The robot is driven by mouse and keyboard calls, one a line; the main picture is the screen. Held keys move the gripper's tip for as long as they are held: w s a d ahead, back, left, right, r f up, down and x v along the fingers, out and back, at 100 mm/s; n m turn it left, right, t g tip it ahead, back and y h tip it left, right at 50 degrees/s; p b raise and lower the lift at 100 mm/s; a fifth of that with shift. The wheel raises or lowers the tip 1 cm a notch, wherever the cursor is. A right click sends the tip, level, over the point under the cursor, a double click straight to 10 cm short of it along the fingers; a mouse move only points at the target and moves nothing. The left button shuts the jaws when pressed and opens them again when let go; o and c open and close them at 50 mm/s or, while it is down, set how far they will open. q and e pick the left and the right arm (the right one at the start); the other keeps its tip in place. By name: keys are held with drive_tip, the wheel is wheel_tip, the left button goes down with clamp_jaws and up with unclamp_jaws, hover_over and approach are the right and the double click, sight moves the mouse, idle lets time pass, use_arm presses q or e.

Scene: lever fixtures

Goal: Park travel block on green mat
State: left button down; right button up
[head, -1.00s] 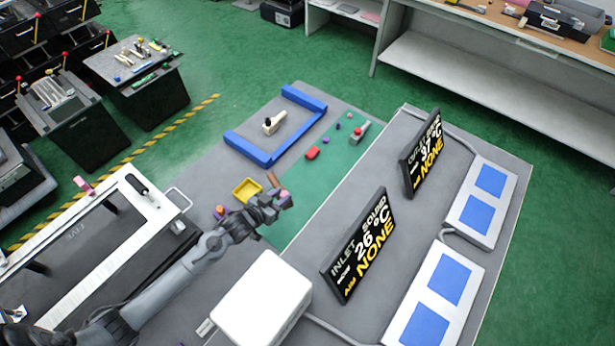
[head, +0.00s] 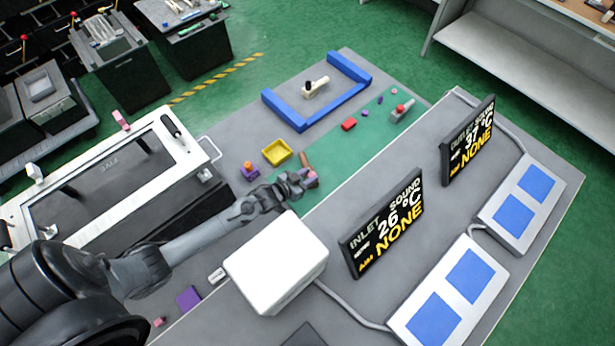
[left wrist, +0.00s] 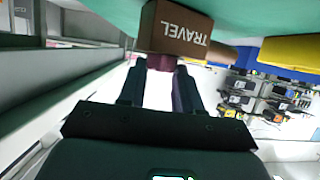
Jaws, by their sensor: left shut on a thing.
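The brown travel block (left wrist: 178,28), lettered TRAVEL, is at the top of the left wrist view with a brown rod-like part to its right. In the head view a brown part of it (head: 305,160) shows just beyond my left gripper (head: 304,181). In the left wrist view my left gripper (left wrist: 161,84) is shut on the purplish stub under the block. The green mat (head: 358,153) lies right beside the gripper, and green fills the wrist view behind the block. I cannot tell whether the block touches the mat. My right gripper is not in view.
A yellow tray (head: 277,152) and a purple, orange-topped piece (head: 250,170) stand left of the gripper. A red block (head: 349,124) and a red-knobbed grey fixture (head: 402,110) sit at the mat's far end. A white box (head: 276,262) and inlet sign (head: 384,224) stand nearer.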

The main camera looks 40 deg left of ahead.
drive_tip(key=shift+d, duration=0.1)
use_arm(q)
drive_tip(key=shift+f, duration=0.1)
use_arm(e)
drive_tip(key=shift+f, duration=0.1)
use_arm(q)
drive_tip(key=c, duration=0.8)
unclamp_jaws()
drive_tip(key=shift+r, duration=0.25)
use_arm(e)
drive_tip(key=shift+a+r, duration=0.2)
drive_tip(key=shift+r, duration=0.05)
use_arm(q)
drive_tip(key=p+v, duration=0.3)
drive_tip(key=v, duration=0.9)
drive_tip(key=shift+a+f, duration=0.1)
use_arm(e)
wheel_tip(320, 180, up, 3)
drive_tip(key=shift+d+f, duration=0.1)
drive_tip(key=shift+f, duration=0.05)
